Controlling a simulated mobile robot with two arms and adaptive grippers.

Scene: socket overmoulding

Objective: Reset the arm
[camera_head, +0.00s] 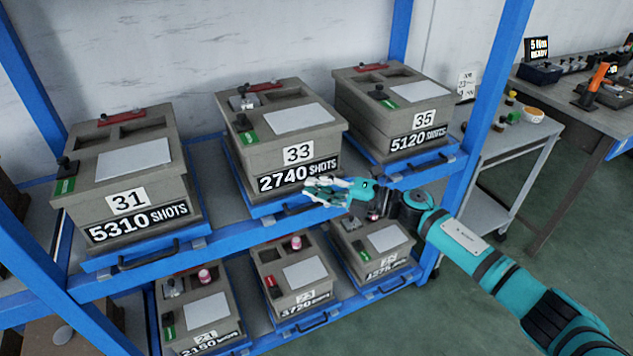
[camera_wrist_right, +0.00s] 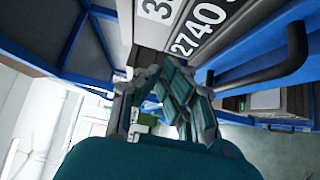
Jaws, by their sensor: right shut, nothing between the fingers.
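My right gripper (camera_head: 322,191) is in front of the blue shelf edge, just below the 2740 SHOTS label of box 33 (camera_head: 290,150) in the head view. Its teal arm comes in from the lower right. The gripper is shut and holds nothing. In the right wrist view its fingers (camera_wrist_right: 168,100) show in the middle, with the 2740 label above them and a black drawer handle (camera_wrist_right: 285,62) at the upper right. It looks close to the shelf front; I cannot tell whether it touches. My left gripper is not in view.
Box 31 (camera_head: 130,180) and box 35 (camera_head: 395,105) flank box 33 on the upper shelf. Several similar boxes, one being box 21 (camera_head: 200,310), stand below. A blue upright (camera_head: 490,95) is beside my right arm. Open green floor (camera_head: 560,215) lies to the right.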

